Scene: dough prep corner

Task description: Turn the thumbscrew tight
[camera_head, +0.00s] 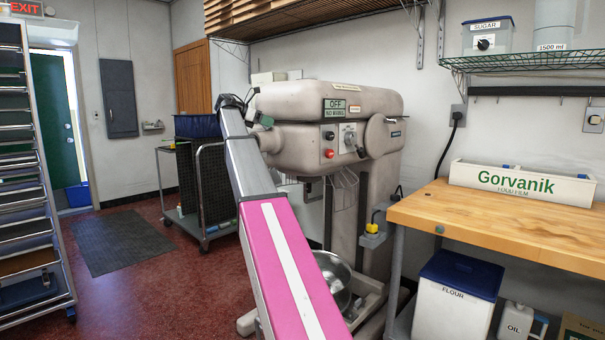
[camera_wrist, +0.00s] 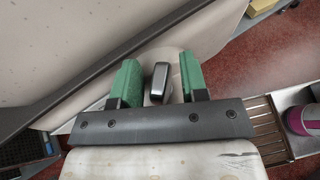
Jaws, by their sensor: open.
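The thumbscrew (camera_wrist: 158,82) shows in the wrist view as a small grey metal tab standing out from the pale body of the mixer. My gripper (camera_wrist: 160,74) is open, with one green finger on each side of the tab. A gap shows on both sides, narrower on the left, and no finger is seen touching it. In the head view the mixer (camera_head: 340,105) is a large beige machine, and my gripper (camera_head: 264,120) is at its left end, partly hidden by my arm. I cannot make out the thumbscrew there.
An "OFF" sign (camera_head: 335,105) and a red button (camera_head: 329,153) are on the mixer's front. A metal bowl (camera_head: 337,280) sits below. A wooden worktable (camera_head: 500,225) stands right, a cart (camera_head: 205,190) left behind. Red floor (camera_head: 160,285) is open at left.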

